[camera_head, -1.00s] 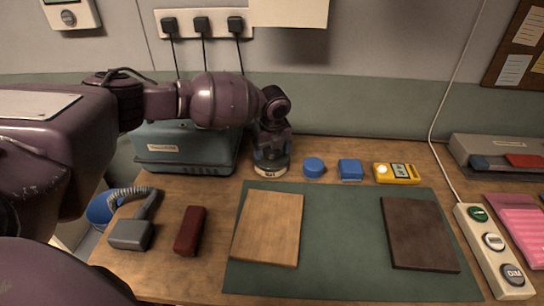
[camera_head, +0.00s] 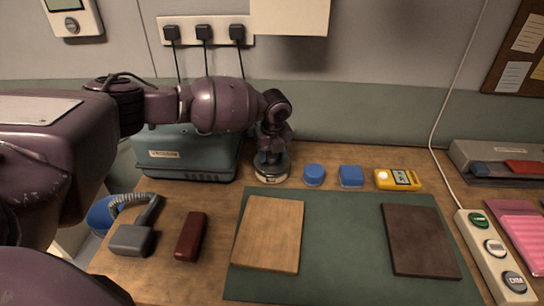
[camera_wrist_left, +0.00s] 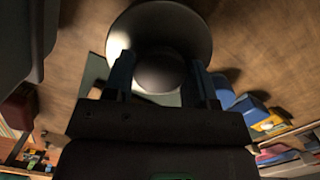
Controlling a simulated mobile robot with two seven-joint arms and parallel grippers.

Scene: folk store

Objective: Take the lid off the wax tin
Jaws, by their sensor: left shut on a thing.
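The wax tin (camera_head: 271,178) is a low round tin with a pale label. It stands on the wooden table by the back left corner of the green mat. My left gripper (camera_head: 271,153) reaches down over it from above and is shut on its dark round lid (camera_head: 262,166). In the left wrist view the round top of the lid (camera_wrist_left: 190,28) shows between and beyond the two fingers of my left gripper (camera_wrist_left: 160,78). I cannot tell if the lid and tin are apart. My right gripper is not in view.
A blue round object (camera_head: 314,174), a blue block (camera_head: 351,176) and a yellow meter (camera_head: 397,179) stand right of the tin. A teal case (camera_head: 185,158) is close on the left. The green mat (camera_head: 343,235) holds a light board (camera_head: 268,233) and a dark board (camera_head: 419,240).

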